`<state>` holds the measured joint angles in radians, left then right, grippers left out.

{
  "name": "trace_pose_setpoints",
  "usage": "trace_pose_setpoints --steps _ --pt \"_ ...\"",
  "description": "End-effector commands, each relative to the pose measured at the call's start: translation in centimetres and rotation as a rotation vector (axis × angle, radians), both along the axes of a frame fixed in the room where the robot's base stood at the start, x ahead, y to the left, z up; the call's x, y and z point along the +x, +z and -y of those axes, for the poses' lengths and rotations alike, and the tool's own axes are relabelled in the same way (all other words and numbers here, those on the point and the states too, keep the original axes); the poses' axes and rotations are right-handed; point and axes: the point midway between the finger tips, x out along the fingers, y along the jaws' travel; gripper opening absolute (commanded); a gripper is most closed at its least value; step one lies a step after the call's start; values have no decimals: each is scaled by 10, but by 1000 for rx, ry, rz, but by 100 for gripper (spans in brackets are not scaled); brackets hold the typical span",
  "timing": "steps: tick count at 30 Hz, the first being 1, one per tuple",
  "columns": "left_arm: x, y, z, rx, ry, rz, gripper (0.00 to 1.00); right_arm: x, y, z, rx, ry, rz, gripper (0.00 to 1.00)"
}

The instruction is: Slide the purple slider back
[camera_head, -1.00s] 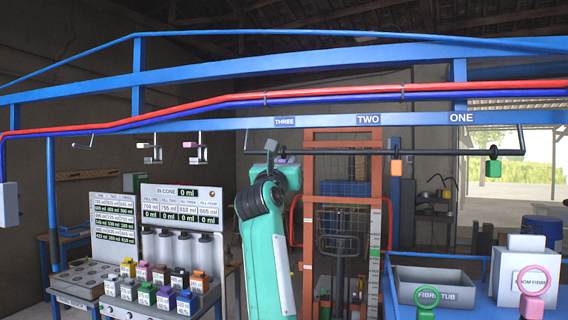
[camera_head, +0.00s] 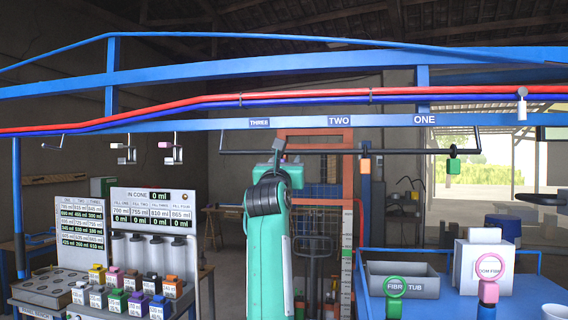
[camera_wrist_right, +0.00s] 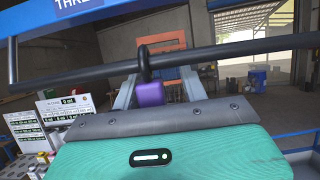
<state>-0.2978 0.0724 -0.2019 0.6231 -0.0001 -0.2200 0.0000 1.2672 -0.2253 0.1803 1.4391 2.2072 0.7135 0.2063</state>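The purple slider (camera_wrist_right: 151,94) hangs by a dark loop from the black rail in the right wrist view. My right gripper (camera_wrist_right: 156,88) has its two grey fingers around it, one on each side. I cannot tell whether they press on it. In the head view my right gripper (camera_head: 279,150) is at the rail (camera_head: 323,151), just below and right of the THREE sign, with the green arm below. The slider is not clear there, hidden by the gripper. My left gripper is not in view.
An orange slider (camera_head: 365,166) and a green slider (camera_head: 453,166) hang on the same rail to the right. A blue beam (camera_head: 200,125) runs above. Coloured containers (camera_head: 130,288) stand lower left; a grey fibre tub (camera_head: 403,279) stands lower right.

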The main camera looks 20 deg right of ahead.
Motion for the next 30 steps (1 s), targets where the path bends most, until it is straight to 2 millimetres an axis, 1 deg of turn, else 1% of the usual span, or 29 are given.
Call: trace_pose_setpoints --steps 5,8,11,15,21,24,30 --pt "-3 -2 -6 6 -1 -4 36 -2 -1 -2 0 1 1 44" --pt "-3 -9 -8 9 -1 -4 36 -8 -6 -7 1 3 3 44" --pt "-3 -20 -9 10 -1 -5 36 -19 -14 -14 0 3 4 44" --pt "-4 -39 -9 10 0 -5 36 -42 -28 -28 2 3 4 44" --pt "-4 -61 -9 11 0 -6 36 -76 -43 -50 2 2 4 44" --pt "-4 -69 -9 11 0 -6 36 -89 -48 -58 1 1 3 44" --pt "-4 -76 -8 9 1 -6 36 -104 -53 -68 1 0 1 44"
